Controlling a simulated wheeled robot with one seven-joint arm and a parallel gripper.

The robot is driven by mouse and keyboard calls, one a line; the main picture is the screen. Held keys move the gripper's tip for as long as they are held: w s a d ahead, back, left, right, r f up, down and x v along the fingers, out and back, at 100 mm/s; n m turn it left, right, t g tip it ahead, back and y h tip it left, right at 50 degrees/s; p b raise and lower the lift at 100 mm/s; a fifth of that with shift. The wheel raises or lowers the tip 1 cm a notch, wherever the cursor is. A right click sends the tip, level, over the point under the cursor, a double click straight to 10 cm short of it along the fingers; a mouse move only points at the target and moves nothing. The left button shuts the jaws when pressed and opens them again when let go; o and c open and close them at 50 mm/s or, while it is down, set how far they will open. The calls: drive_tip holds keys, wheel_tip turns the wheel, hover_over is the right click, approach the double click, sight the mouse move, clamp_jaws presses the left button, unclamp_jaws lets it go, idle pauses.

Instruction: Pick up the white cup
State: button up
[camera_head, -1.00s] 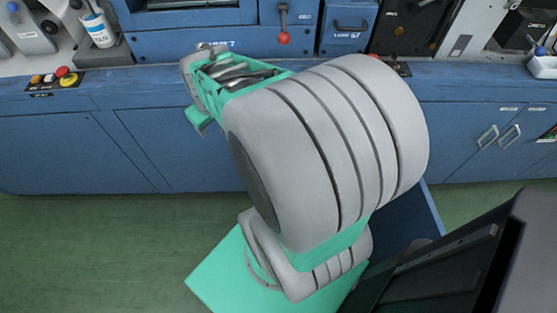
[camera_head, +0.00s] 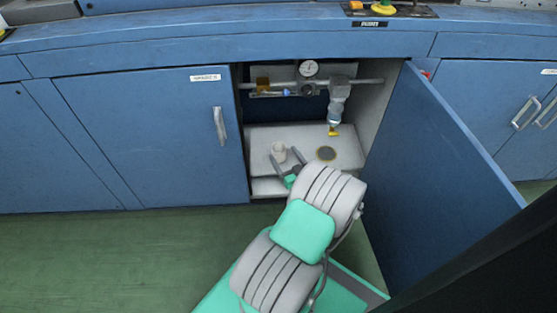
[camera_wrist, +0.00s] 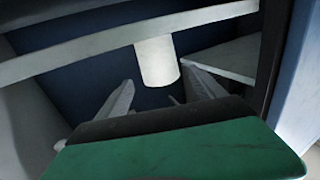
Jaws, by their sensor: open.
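The white cup (camera_head: 279,151) stands on the pale shelf (camera_head: 258,133) inside the open blue cabinet. My gripper (camera_head: 287,161) reaches into the cabinet with its fingers spread, close in front of the cup. In the wrist view the white cup (camera_wrist: 157,61) is beyond the fingertips, above the middle of the gap. My gripper (camera_wrist: 160,88) is open and empty there. I cannot tell whether a finger touches the cup.
A yellow-tipped fitting (camera_head: 333,130) hangs from a pipe below a pressure gauge (camera_head: 309,68). A dark round disc (camera_head: 326,153) lies right of the cup. The open door (camera_head: 440,170) stands at the right. Green floor (camera_head: 90,260) is clear at the left.

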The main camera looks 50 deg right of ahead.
sight(276, 144)
drive_tip(key=shift+b+x, duration=0.6)
drive_tip(key=shift+x, duration=0.7)
drive_tip(key=b+x, duration=0.2)
drive_tip(key=x, duration=0.2)
drive_tip(key=shift+w+f+b, duration=0.2)
drive_tip(key=shift+w+b, duration=0.05)
drive_tip(key=shift+b, duration=0.15)
drive_tip(key=shift+w+d+r, duration=0.15)
drive_tip(key=shift+w+r, duration=0.05)
drive_tip(key=shift+w, duration=0.1)
drive_tip(key=shift+c, duration=0.6)
drive_tip(key=c, duration=1.3)
